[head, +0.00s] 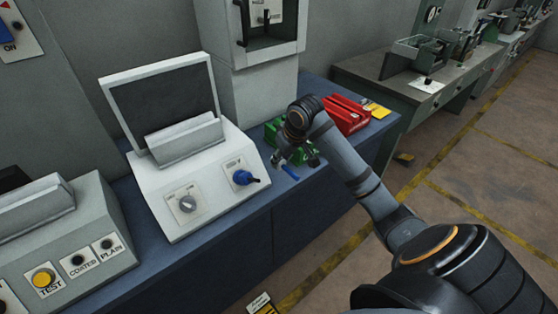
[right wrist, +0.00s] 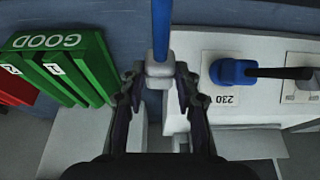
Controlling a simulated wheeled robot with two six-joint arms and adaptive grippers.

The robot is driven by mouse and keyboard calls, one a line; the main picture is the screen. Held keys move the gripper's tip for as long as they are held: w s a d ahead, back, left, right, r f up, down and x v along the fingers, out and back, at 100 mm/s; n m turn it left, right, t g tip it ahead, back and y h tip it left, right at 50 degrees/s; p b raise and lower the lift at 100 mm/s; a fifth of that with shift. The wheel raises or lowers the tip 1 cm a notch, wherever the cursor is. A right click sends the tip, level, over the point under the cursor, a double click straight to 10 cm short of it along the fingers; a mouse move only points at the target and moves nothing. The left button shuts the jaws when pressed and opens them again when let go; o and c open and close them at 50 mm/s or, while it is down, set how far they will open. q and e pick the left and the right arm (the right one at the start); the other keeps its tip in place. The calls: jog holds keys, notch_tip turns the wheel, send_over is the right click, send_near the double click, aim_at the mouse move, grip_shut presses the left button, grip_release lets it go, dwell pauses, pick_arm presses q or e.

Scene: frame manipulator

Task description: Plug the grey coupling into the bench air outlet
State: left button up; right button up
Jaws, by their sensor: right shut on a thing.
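My right gripper (right wrist: 160,88) is shut on the grey coupling (right wrist: 160,72), a small light block with a blue hose (right wrist: 161,28) running up from it in the right wrist view. In the head view the right gripper (head: 297,158) hangs over the bench, between the white console and the green bin, and a short piece of blue hose (head: 290,171) shows below it. The coupling itself is hard to make out there. I cannot pick out the bench air outlet for certain in either view. My left gripper is not in view.
A green bin (right wrist: 72,65) marked GOOD and a red bin (head: 346,115) stand behind. The blue bench top (head: 228,223) ends in front.

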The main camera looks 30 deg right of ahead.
aim_at(285, 167)
jog(key=s+a+r, duration=0.1)
jog(key=s, duration=0.1)
jog(key=s+a+r, duration=0.1)
jog(key=s, duration=0.1)
jog(key=s+a+r, duration=0.1)
jog(key=shift+s, duration=0.4)
jog(key=shift+f, duration=0.1)
